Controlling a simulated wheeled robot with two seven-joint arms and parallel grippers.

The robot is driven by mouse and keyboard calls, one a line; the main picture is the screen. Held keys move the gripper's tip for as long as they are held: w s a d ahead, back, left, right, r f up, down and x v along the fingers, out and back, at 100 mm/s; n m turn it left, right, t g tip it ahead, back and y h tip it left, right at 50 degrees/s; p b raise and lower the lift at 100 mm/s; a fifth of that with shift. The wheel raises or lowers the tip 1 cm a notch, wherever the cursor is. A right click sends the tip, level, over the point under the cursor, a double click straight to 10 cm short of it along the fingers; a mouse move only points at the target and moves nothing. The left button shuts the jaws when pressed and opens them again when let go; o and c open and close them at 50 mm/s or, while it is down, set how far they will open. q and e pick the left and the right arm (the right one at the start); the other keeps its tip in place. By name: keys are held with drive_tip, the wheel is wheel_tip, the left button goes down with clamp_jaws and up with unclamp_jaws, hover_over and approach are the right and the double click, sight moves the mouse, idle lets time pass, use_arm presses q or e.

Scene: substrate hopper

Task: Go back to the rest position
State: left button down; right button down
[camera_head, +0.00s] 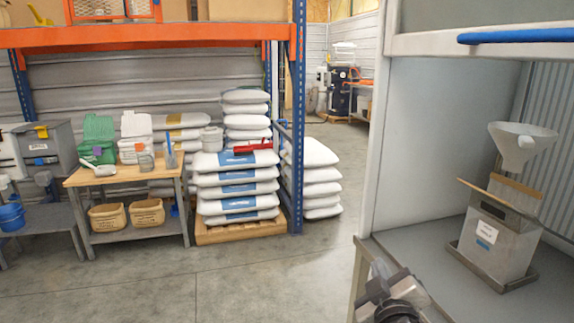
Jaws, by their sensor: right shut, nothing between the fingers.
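My right gripper (393,292) shows at the bottom edge of the head view, dark grey and partly cut off. It is shut and empty, in front of the near left corner of the grey bench in the booth. A metal hopper box (495,235) with a white label stands upright on that bench, to the right of the gripper and apart from it. A light grey funnel (522,143) sits above the box. My left gripper is not in view.
The booth's white side post (379,140) and grey bench top (420,245) are close to my right gripper. Stacked white sacks (236,178) sit on a pallet beside a blue rack post (297,120). A wooden-topped table (105,178) stands left. The concrete floor (250,280) ahead is clear.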

drive_tip(key=s+a+f+m+g+y, duration=0.2)
drive_tip(key=s+f+m+g+y, duration=0.2)
drive_tip(key=s+f, duration=2)
drive_tip(key=m+g, duration=0.1)
drive_tip(key=g, duration=0.2)
drive_tip(key=shift+s+f, duration=0.25)
drive_tip(key=shift+f, duration=0.15)
drive_tip(key=shift+d, duration=0.1)
